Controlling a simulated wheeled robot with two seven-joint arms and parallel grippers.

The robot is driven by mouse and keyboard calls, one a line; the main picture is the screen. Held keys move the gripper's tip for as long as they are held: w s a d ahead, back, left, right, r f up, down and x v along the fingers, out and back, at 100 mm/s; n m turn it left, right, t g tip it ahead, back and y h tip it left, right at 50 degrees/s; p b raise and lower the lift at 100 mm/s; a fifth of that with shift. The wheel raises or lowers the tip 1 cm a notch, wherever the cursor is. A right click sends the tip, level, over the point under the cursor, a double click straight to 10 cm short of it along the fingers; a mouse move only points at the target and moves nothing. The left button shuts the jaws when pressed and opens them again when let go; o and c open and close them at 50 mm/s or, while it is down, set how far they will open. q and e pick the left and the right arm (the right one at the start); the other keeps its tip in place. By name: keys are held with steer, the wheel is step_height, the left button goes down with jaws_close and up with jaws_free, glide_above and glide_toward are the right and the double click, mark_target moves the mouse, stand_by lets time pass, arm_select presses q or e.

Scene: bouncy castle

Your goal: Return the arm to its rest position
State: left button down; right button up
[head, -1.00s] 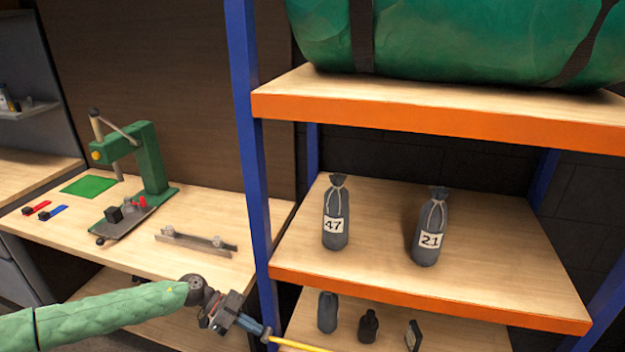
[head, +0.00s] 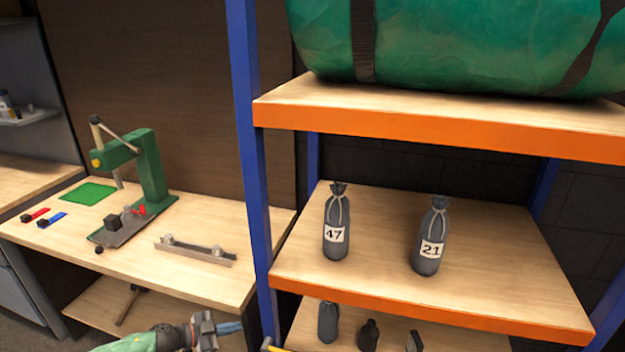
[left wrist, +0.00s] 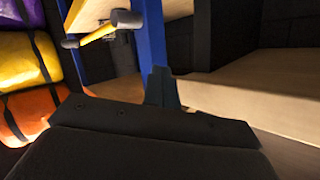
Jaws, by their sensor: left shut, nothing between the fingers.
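My left gripper (head: 230,327) is low at the bottom of the head view, in front of the workbench (head: 245,278) and left of the blue shelf post (head: 262,240). Its fingers are together and hold nothing. In the left wrist view the closed fingers (left wrist: 162,88) point toward the blue post (left wrist: 150,40). My left arm in its green sleeve (head: 130,342) shows only in part. My right gripper is not in view.
The shelf holds two grey bags, marked 47 (head: 336,225) and 21 (head: 431,240). A green press (head: 150,170) and a metal rail (head: 195,252) are on the bench.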

arm_select(q)
steer(key=s+a+f+n+t+y, duration=0.3)
steer(key=a+f+y, duration=0.35)
steer(key=a, duration=0.65)
steer(key=s+a+f+n+t+y, duration=0.1)
steer(key=s+a+f+n+y, duration=0.45)
steer(key=a, duration=0.65)
steer(key=s+a+f+g+y, duration=0.4)
steer(key=s+a, duration=0.7)
steer(key=s, duration=0.1)
steer(key=s+a+f+g+y, duration=0.3)
steer(key=s+a+f+g, duration=0.1)
steer(key=s+a, duration=0.75)
steer(key=s+d+f+n+g+h, duration=0.15)
steer(key=d+f, duration=0.25)
steer(key=d, duration=0.4)
steer(key=s+d+f+h, duration=0.1)
steer(key=s+d+f, duration=0.3)
steer(key=d, duration=0.5)
steer(key=s+d+f+n+h, duration=0.1)
steer(key=s+d+f, duration=0.1)
steer(key=d+f, duration=0.45)
steer(key=s+d+f+n+h, duration=0.1)
steer(key=d+n+h, duration=0.1)
steer(key=d, duration=2.7)
steer(key=shift+s+d+n+h, duration=0.15)
steer(key=shift+d+n+h, duration=0.25)
steer(key=shift+h, duration=0.45)
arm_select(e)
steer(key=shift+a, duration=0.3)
